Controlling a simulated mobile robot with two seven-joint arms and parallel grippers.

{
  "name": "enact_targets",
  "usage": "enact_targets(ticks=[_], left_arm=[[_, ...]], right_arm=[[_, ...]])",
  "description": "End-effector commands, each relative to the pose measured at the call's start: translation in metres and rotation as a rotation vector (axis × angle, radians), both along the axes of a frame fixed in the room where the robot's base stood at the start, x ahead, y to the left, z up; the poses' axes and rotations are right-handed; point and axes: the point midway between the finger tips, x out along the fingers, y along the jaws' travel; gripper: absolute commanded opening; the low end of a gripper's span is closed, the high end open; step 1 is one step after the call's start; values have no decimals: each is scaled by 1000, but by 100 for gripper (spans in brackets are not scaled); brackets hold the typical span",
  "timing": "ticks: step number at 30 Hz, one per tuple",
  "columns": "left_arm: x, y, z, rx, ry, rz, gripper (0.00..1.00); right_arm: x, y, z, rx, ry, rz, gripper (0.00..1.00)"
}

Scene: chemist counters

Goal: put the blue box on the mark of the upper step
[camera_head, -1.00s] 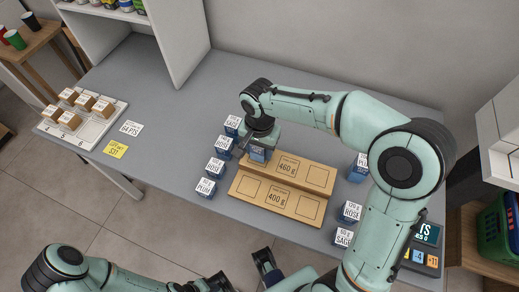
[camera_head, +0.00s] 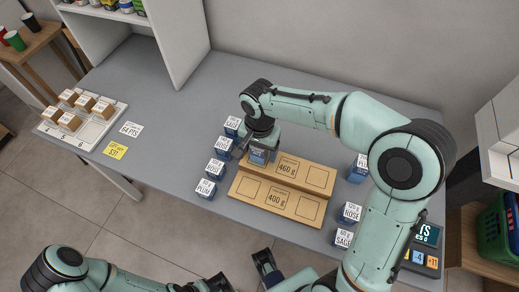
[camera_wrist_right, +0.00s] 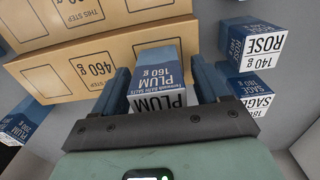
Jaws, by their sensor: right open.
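The blue box (camera_head: 258,156), labelled PLUM 160 g in the right wrist view (camera_wrist_right: 154,75), stands at the left end of the upper step (camera_head: 313,176), where the left mark lies largely hidden beneath it. My right gripper (camera_head: 260,147) is directly above and around it. In the right wrist view the fingers (camera_wrist_right: 160,82) stand either side of the box, open, with narrow gaps. A square mark at the other end of the upper step is bare. My left gripper (camera_head: 243,275) is low at the front edge, its fingers apart and empty.
The lower step (camera_head: 277,201), marked 400 g, is empty. Several blue boxes, including a plum box (camera_head: 206,189), stand left of the steps. A white tray (camera_head: 93,126) of brown boxes is far left.

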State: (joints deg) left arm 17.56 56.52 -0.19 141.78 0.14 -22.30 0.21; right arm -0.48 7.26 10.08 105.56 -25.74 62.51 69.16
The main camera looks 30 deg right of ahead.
Motion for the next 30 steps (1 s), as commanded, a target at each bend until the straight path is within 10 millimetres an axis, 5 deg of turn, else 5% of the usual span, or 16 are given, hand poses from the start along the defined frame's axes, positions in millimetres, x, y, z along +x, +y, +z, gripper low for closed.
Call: enact_targets(ticks=[15,30], left_arm=[[2,0,17,-1,2,-1,43],[3,0,18,0,1,-1,43]], right_arm=[[1,0,102,1,-4,0,74],[0,0,114,1,-2,0,74]])
